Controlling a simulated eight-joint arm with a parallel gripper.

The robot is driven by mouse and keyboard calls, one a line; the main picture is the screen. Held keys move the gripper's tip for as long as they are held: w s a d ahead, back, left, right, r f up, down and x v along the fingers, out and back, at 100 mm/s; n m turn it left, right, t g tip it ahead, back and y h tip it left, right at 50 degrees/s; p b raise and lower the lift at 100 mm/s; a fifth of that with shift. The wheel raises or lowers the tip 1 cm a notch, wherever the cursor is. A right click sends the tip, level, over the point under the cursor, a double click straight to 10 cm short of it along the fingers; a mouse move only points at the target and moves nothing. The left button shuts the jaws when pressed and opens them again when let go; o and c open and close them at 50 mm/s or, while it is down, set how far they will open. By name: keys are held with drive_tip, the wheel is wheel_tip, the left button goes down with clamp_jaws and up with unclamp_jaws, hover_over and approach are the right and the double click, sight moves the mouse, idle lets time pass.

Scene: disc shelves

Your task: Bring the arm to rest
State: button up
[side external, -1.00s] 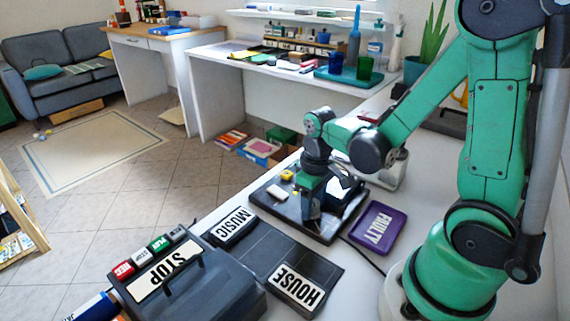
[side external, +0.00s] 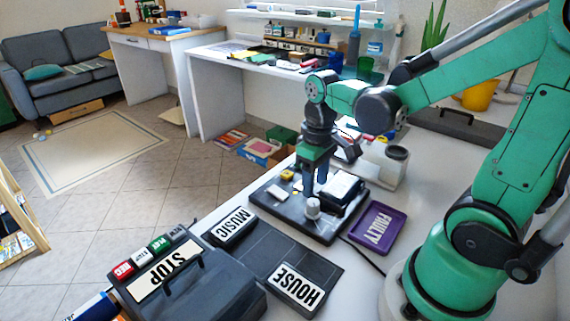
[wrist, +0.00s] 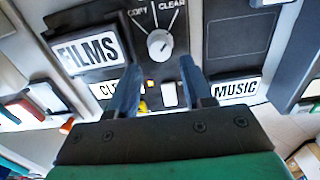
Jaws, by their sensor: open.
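My gripper (side external: 314,182) is raised above a black device (side external: 296,221) on the white table, and its fingers are apart with nothing between them. The wrist view also shows my gripper (wrist: 160,78), with two dark blue fingers on either side of a gap. A pale round knob (side external: 312,208) stands on the device below the fingers. In the wrist view the knob (wrist: 160,44) sits below the words COPY and CLEAR, just beyond the fingertips. My gripper is clear of the knob.
A purple FAULTY tray (side external: 377,228) lies right of the device. Dark MUSIC (side external: 233,226) and HOUSE (side external: 297,288) bays and a grey STOP box (side external: 200,290) are in front. A FILMS label (wrist: 88,50) shows in the wrist view. A dark-topped white unit (side external: 392,165) stands behind.

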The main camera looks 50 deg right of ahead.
drive_tip(key=w+a+r+t, duration=0.1)
drive_tip(key=a+r+t, duration=0.4)
drive_tip(key=t, duration=0.2)
drive_tip(key=shift+w+a+r, duration=0.25)
drive_tip(key=shift+r, duration=0.15)
